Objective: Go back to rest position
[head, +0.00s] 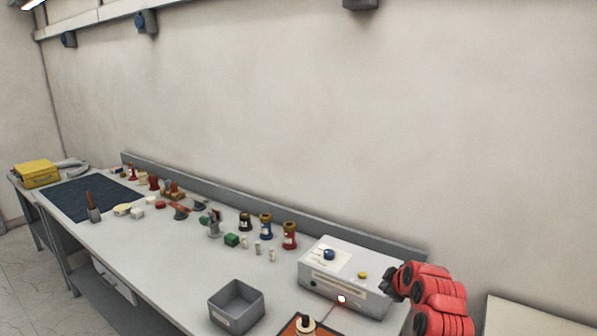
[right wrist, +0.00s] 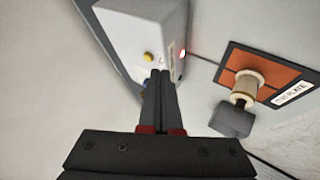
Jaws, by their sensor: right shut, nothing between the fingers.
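My right gripper (head: 390,284) is at the right end of the bench in the head view, beside the white and grey device box (head: 345,270). In the right wrist view its two fingers (right wrist: 160,74) are together with nothing between them, and they point toward the box (right wrist: 140,20) with its yellow button. My red right arm comes in at the lower right. My left gripper is not in view. A pale spool-shaped part (head: 306,323) stands on the orange plate (head: 289,331); both also show in the right wrist view, the spool (right wrist: 246,84) on the plate (right wrist: 268,61).
An open grey bin (head: 237,306) stands at the bench front. A dark mat (head: 90,198) and yellow case (head: 37,173) are at the far left. The wall is behind.

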